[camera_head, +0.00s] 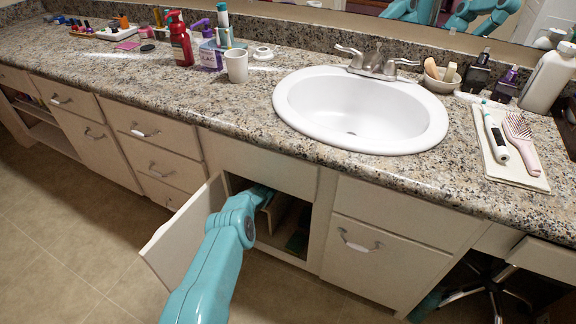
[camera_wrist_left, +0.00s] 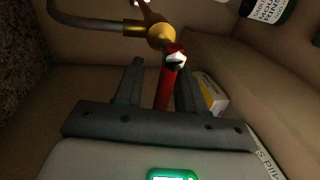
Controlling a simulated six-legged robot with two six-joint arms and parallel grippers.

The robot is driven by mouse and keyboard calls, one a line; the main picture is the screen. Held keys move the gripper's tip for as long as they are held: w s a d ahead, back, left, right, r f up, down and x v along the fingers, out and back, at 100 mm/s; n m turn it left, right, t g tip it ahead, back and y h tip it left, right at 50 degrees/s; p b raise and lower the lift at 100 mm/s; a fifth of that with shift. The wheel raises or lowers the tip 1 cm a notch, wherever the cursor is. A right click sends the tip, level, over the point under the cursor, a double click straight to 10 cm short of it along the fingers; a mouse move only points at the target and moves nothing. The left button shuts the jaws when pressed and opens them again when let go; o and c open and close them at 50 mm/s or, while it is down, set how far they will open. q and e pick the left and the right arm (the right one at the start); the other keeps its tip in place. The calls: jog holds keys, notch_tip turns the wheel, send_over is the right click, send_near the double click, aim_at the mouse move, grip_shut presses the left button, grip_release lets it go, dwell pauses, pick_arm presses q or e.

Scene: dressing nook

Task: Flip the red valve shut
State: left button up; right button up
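The red valve handle (camera_wrist_left: 165,88) shows in the left wrist view, with a shiny metal nut at its top end. It joins a brass valve body (camera_wrist_left: 160,37) on a grey pipe (camera_wrist_left: 90,22). My left gripper (camera_wrist_left: 160,70) is open, with the red handle between its two fingers, nearer the right one. I cannot tell whether a finger touches it. In the head view my left arm reaches into the open cabinet (camera_head: 284,222) under the sink, and the gripper and valve are hidden there. My right gripper is not in view.
The open cabinet door (camera_head: 180,235) stands left of my arm. Inside the cabinet, a yellow-and-white box (camera_wrist_left: 210,93) lies right of the handle and a dark labelled bottle (camera_wrist_left: 268,8) is at the upper right. The sink (camera_head: 360,110) is above.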

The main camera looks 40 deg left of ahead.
pick_arm(q)
jog(key=p+v, duration=1.2)
jog(key=v, duration=0.4)
jog(key=shift+s, duration=0.15)
